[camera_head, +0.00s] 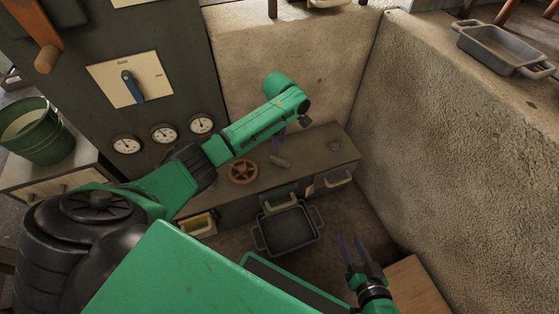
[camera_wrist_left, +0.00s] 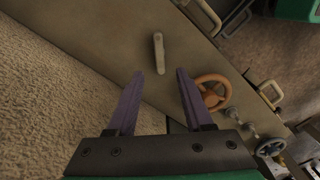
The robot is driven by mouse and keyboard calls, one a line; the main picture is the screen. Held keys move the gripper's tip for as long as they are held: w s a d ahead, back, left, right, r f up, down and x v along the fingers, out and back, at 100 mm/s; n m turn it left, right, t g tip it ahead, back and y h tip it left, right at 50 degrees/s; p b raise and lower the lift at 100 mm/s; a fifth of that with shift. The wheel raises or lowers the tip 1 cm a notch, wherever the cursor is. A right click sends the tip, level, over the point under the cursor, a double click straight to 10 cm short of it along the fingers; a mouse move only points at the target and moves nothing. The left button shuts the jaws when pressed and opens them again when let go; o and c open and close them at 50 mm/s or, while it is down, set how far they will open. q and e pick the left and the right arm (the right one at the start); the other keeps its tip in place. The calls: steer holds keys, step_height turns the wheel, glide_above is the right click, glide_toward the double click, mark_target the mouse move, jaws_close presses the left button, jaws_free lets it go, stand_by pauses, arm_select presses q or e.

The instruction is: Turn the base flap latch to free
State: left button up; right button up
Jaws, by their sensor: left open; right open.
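The latch is a small grey lever (camera_wrist_left: 159,53) on the flat brown surface, in the left wrist view just beyond my left fingertips. In the head view it appears as a short grey lever (camera_head: 280,161) on the low bench. My left gripper (camera_wrist_left: 158,75) is open and empty, its purple fingers on either side of the lever's line, not closed on it. In the head view, my left gripper (camera_head: 279,139) hangs over the bench, partly hidden by my arm. I cannot tell its height. My right gripper (camera_head: 355,246) is open and empty, away from the latch.
An orange handwheel (camera_head: 242,171) stands near the latch and also shows in the left wrist view (camera_wrist_left: 211,92). A grey tray (camera_head: 287,230) lies before the bench (camera_head: 326,146). A rough wall (camera_head: 460,130) bounds the right. A panel with gauges (camera_head: 163,133) stands at the left.

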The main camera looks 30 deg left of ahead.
mark_target(279, 160)
arm_select(q)
step_height(279, 160, down, 9)
steer(key=b, duration=0.4)
arm_select(e)
steer(key=shift+m+t, duration=0.3)
steer(key=shift+t, duration=0.3)
step_height(279, 160, down, 6)
steer(key=shift+a+r, duration=0.1)
steer(key=shift+r, duration=0.1)
arm_select(q)
jaws_close()
